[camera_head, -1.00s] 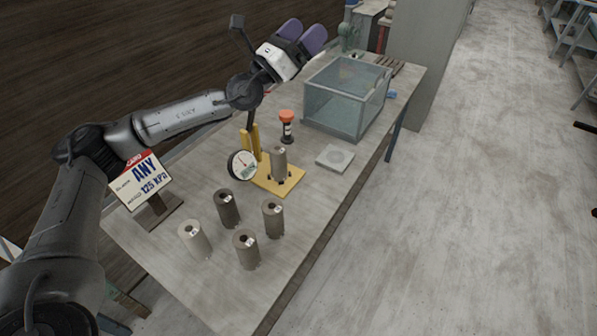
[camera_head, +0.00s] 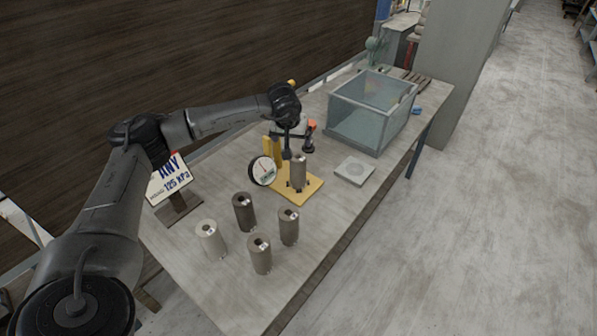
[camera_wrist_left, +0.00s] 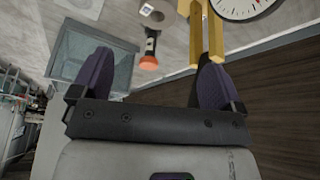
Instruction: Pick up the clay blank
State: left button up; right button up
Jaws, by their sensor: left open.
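A grey-brown clay cylinder (camera_head: 298,174) stands upright on the yellow base (camera_head: 311,188) of a dial-gauge stand. Several similar cylinders stand nearer on the table: a pale one (camera_head: 211,240), a dark one (camera_head: 244,212), and others (camera_head: 288,227) (camera_head: 260,254). My left gripper is mostly hidden behind its wrist in the head view, near the stand's posts. In the left wrist view the left gripper (camera_wrist_left: 155,82) has its purple fingers wide apart with nothing between them. A round top with a dark hole, probably the cylinder on the stand, shows there (camera_wrist_left: 152,14). My right gripper is not seen.
The gauge dial (camera_head: 263,171) and yellow posts (camera_wrist_left: 206,35) stand close to the gripper. An orange-topped tool (camera_wrist_left: 150,52) is beside it. A glass box (camera_head: 371,112), a grey square plate (camera_head: 354,170) and a sign (camera_head: 170,180) are also on the table.

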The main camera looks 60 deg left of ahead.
pick_arm(q)
send_over(297, 157)
jog(key=s+d, duration=0.1)
jog(key=shift+m, duration=0.4)
notch_tip(297, 157, down, 7)
jog(key=shift+s+d+r+b, duration=0.1)
jog(key=shift+s+d+b, duration=0.05)
jog(key=shift+b, duration=0.25)
jog(key=shift+b+x, duration=0.35)
jog(key=shift+x, duration=2.85)
jog(key=c, duration=1)
grip_shut()
